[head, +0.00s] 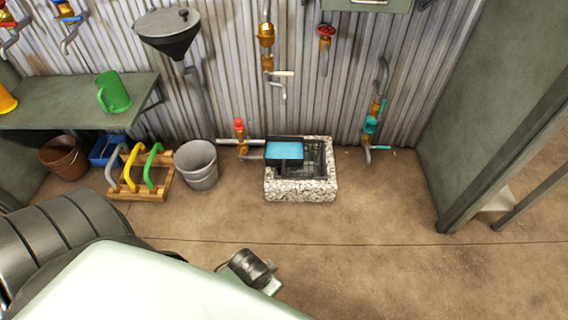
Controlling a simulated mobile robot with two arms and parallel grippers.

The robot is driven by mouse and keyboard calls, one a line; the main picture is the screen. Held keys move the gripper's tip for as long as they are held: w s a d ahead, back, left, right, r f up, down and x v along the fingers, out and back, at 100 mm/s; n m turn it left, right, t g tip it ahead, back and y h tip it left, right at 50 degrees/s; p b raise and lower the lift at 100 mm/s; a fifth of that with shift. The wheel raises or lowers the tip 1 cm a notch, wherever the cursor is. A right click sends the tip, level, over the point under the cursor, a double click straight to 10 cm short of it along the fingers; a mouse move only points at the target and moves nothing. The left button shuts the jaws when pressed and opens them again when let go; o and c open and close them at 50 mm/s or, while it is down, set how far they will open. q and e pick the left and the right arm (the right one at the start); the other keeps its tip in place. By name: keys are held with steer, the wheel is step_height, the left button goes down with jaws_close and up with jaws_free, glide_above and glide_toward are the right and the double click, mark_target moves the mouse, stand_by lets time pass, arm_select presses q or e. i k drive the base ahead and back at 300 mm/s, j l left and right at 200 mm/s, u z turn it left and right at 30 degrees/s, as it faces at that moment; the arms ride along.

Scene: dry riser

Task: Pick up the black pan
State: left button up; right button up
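The black pan (285,163) is a small rectangular tray with light blue, water-like contents. It rests over the left part of a pale speckled stone basin (300,190) on the floor by the corrugated wall. A dark grate shows in the basin to the right of the pan. No gripper fingers show in the head view, and nothing of mine touches the pan. Parts of my own body fill the lower left.
A red-topped brass valve (239,131) stands just left of the pan. A grey bucket (196,165), a wooden rack (140,185) with coloured handles and a green bench (75,108) are further left. A teal-handled tap (371,124) is right. The floor in front is clear.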

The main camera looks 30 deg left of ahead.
mark_target(283, 151)
steer(key=u, duration=0.9)
steer(key=l+u, duration=0.15)
steer(key=l, duration=0.2)
steer(key=i, duration=0.7)
steer(key=k, duration=0.95)
